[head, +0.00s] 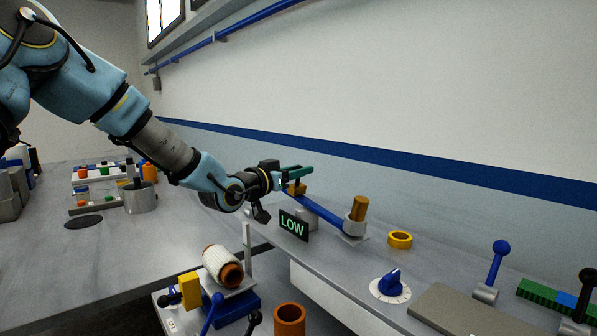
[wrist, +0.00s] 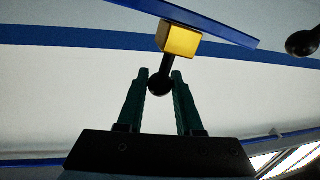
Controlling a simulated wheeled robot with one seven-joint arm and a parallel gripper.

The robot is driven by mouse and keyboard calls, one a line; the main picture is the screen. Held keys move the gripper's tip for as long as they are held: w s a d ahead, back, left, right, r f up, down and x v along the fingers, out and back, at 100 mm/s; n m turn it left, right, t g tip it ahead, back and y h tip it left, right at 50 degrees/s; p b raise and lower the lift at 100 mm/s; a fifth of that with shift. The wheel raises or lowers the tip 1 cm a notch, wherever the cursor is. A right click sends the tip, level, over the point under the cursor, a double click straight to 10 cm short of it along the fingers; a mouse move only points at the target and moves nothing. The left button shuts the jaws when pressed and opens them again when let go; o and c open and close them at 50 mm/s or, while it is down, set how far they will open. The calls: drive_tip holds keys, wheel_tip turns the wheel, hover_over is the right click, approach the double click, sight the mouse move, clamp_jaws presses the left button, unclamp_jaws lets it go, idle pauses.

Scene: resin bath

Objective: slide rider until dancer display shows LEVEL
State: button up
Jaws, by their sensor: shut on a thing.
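The rider is a yellow block (head: 298,187) near the upper left end of a blue bar (head: 322,211) in the head view. In the wrist view the rider (wrist: 180,40) sits against the blue bar (wrist: 205,22), with a black stem and ball knob (wrist: 159,84) reaching toward my gripper. My gripper (wrist: 160,78) has its green fingers shut on that knob. In the head view my gripper (head: 300,170) is beside the rider and partly covers it. The dancer display (head: 293,225) reads LOW in green letters.
The bar's lower end meets a grey mount with an orange cylinder (head: 360,208). A yellow ring (head: 400,239), a blue dial (head: 390,285) and a blue-knobbed lever (head: 497,262) stand to the right. The wall is close behind.

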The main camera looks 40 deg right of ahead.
clamp_jaws()
idle(0.8)
drive_tip(key=w, duration=0.3)
drive_tip(key=shift+w+d+r, duration=0.1)
drive_tip(key=shift+w+r, duration=0.25)
drive_tip(key=shift+w, duration=0.05)
drive_tip(key=o, duration=0.9)
unclamp_jaws()
drive_tip(key=shift+a+f, duration=0.15)
drive_tip(key=shift+a, duration=0.35)
drive_tip(key=a+b, duration=0.1)
drive_tip(key=a, duration=0.2)
drive_tip(key=s+a+b, duration=0.1)
drive_tip(key=a, duration=0.5)
drive_tip(key=shift+s+a+b, duration=0.3)
drive_tip(key=shift+a+b, duration=0.05)
drive_tip(key=shift+b, duration=0.05)
